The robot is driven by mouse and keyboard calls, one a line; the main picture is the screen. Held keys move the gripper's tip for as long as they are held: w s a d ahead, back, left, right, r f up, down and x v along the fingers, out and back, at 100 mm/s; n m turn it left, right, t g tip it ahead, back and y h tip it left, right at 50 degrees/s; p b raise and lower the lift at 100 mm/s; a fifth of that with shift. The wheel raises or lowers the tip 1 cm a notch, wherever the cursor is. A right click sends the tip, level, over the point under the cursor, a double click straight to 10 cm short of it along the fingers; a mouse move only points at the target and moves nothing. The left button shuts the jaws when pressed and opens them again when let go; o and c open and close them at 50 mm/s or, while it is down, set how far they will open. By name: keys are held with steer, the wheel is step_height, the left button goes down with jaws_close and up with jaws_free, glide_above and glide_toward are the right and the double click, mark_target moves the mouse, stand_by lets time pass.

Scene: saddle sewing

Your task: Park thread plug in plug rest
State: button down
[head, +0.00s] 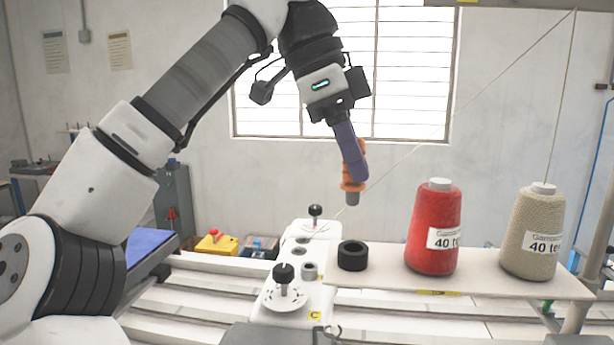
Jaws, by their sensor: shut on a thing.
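My gripper (350,158), with long purple fingers, points down and is shut on the orange thread plug (352,186). The plug hangs roughly upright, its grey tip down, in the air above the white machine bed. A black round cup (352,256), which looks like the plug rest, stands on the pale board below the plug, clearly apart from it. The fingers partly hide the plug's upper part.
A red thread cone (433,235) and a beige cone (533,240) stand on the board (395,278) to the right. The white machine bed (290,300) carries black knobs (283,273) and a small grey cylinder (310,271). A yellow box (217,244) stands behind at left.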

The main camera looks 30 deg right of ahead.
mark_target(353, 186)
steer(key=shift+s+a+r, duration=0.1)
steer(key=shift+s+r, duration=0.15)
steer(key=shift+s, duration=0.3)
steer(key=shift+f, duration=0.1)
steer(key=shift+f+b, duration=1.5)
steer(key=shift+f, duration=0.9)
steer(key=shift+p, duration=1)
steer(key=shift+f+b, duration=0.8)
steer(key=shift+f, duration=0.85)
steer(key=c, duration=1.3)
jaws_free()
